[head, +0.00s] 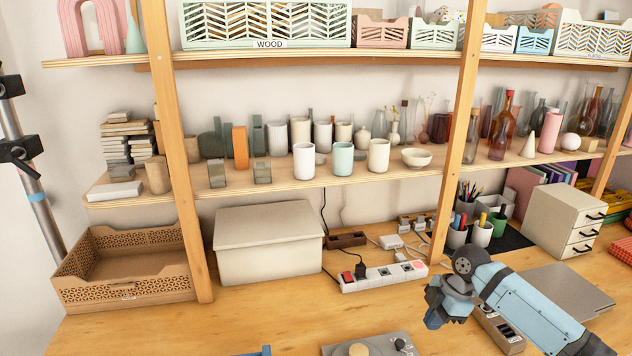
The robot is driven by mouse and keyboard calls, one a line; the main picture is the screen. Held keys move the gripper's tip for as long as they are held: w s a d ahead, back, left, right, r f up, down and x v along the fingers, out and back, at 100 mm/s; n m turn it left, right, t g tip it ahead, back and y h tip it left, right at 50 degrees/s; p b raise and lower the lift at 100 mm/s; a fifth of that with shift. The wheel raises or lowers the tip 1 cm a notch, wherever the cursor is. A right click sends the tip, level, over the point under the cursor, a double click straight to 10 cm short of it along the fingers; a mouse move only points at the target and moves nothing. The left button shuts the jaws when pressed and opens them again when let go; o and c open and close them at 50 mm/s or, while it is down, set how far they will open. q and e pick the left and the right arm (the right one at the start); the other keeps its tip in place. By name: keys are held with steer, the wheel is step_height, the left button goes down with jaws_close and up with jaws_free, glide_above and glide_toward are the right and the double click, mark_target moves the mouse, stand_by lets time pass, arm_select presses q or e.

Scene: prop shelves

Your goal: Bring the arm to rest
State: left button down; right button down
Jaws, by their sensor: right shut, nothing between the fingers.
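My right arm comes in from the lower right, low over the wooden desk (170,328). Its gripper (436,316) is shut and empty. In the picture it lies just below the white power strip (383,278) and left of a grey flat slab (566,292). It appears clear of the power strip; whether it touches the desk I cannot tell. My left gripper is not in view.
A beige lidded box (268,245) and an open brown crate (127,268) stand at the back left. Pen cups (482,234) and a white drawer unit (562,222) stand at the right. Shelf posts (458,135) rise behind.

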steer(key=s+a+f+m+t+p, duration=0.1)
steer(key=s+a+f+m, duration=0.1)
steer(key=s+a+f, duration=0.1)
steer(key=s+a+f+m+t+y+p, duration=0.1)
steer(key=s+a+f+m+t+p, duration=0.1)
steer(key=s+a+f+m, duration=0.1)
steer(key=s+a+f+m+t+p, duration=0.1)
steer(key=s+a+f+m+t, duration=0.1)
steer(key=s+a+f, duration=0.3)
steer(key=shift+s+a+p, duration=0.1)
steer(key=shift+s+p, duration=0.3)
steer(key=s+r+m+t+p, duration=0.1)
steer(key=s+m+t+p, duration=0.1)
steer(key=s, duration=0.6)
steer(key=s+r+m+t+h+p, duration=0.1)
steer(key=s+m+t+p, duration=0.1)
steer(key=s+m+t, duration=0.2)
steer(key=s+m, duration=0.2)
steer(key=s, duration=0.2)
steer(key=shift+s+a+r+m, duration=0.3)
steer(key=shift+s+r+m, duration=0.05)
steer(key=shift+m, duration=0.05)
